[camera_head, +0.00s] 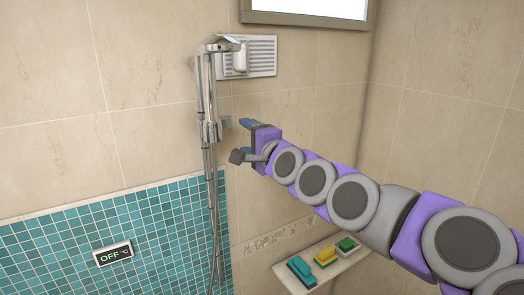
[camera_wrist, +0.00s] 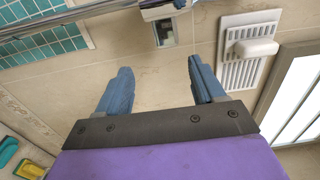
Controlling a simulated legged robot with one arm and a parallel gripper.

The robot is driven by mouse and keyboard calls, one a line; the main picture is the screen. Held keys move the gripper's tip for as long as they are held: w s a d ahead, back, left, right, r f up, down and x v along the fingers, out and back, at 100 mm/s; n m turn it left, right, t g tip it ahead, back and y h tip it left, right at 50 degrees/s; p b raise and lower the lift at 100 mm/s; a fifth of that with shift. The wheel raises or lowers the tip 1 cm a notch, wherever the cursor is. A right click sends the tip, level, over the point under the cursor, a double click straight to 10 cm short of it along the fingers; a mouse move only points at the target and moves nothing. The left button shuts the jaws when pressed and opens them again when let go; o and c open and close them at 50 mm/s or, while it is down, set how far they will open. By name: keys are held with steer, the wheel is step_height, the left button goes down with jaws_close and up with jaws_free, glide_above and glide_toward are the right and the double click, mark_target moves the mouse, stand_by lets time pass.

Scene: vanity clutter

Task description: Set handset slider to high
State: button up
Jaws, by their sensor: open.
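The handset slider (camera_head: 209,131) is a chrome bracket about midway up the vertical shower rail (camera_head: 200,85). A small grey block (camera_head: 226,122) sits at its right side. The shower handset (camera_head: 222,44) is at the top of the rail. My gripper (camera_head: 240,139) is open and empty, just right of the slider and apart from it. In the wrist view, my gripper's (camera_wrist: 160,76) two blue fingers are spread. The slider (camera_wrist: 160,10) is cut off at the top edge there, its dark-faced block (camera_wrist: 165,33) ahead of the gap between the fingers.
A white slatted wall plate (camera_head: 262,56) is right of the rail top, below a window (camera_head: 310,8). A hose (camera_head: 214,215) hangs below the slider. An "OFF °C" display (camera_head: 113,254) is on teal tiles.

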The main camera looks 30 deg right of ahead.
steer(key=s+b, duration=0.1)
steer(key=s, duration=0.5)
steer(key=shift+a, duration=0.2)
steer(key=shift+d, duration=0.4)
steer(key=s+a+f+n+g+y+b, duration=0.1)
steer(key=s+a+f+n+g+b, duration=0.15)
steer(key=a+f, duration=0.45)
steer(key=s+a+f+n+g+y+b, duration=0.1)
steer(key=s+a+f+n+g+b, duration=0.2)
steer(key=f, duration=0.7)
steer(key=s+a+f+n+g+y+b, duration=0.1)
steer(key=s+a+f+n+g+b, duration=0.15)
steer(key=a+f+n, duration=0.4)
steer(key=s+f+n+g+h+b, duration=0.3)
steer(key=s+f+g, duration=0.8)
steer(key=s+f, duration=1.3)
steer(key=s+n+b, duration=0.1)
steer(key=n+b, duration=0.1)
steer(key=b, duration=0.2)
steer(key=shift+d+n+g+h+b, duration=0.3)
steer(key=shift+g, duration=0.1)
